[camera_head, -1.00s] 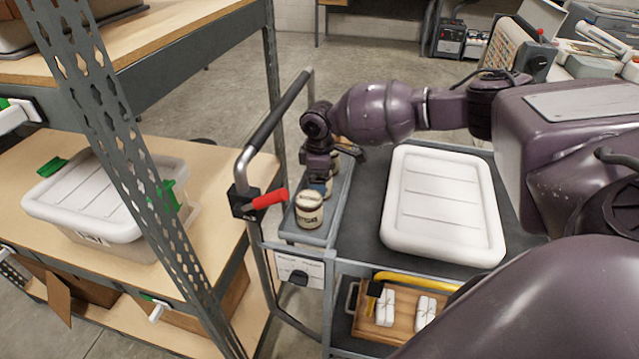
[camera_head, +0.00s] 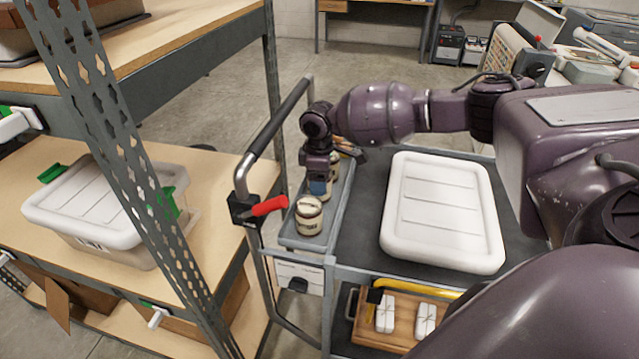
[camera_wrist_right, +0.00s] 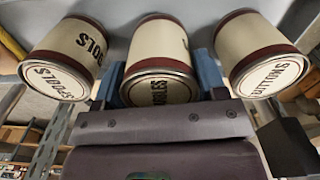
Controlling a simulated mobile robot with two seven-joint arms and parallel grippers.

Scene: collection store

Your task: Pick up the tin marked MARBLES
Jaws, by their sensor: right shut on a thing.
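Three cream tins with dark red bands show in the right wrist view. The left tin (camera_wrist_right: 65,60) is marked SPOOLS. In the head view, my right gripper (camera_head: 320,187) is over the narrow grey tray (camera_head: 312,240), behind the front tin (camera_head: 309,215); the held tin is mostly hidden. My left gripper is not in view.
A cart handle (camera_head: 270,135) with a red grip (camera_head: 269,206) stands just left of the tray. A white lidded box (camera_head: 442,212) lies on the cart to the right. A shelf with a lidded bin (camera_head: 95,205) is at left.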

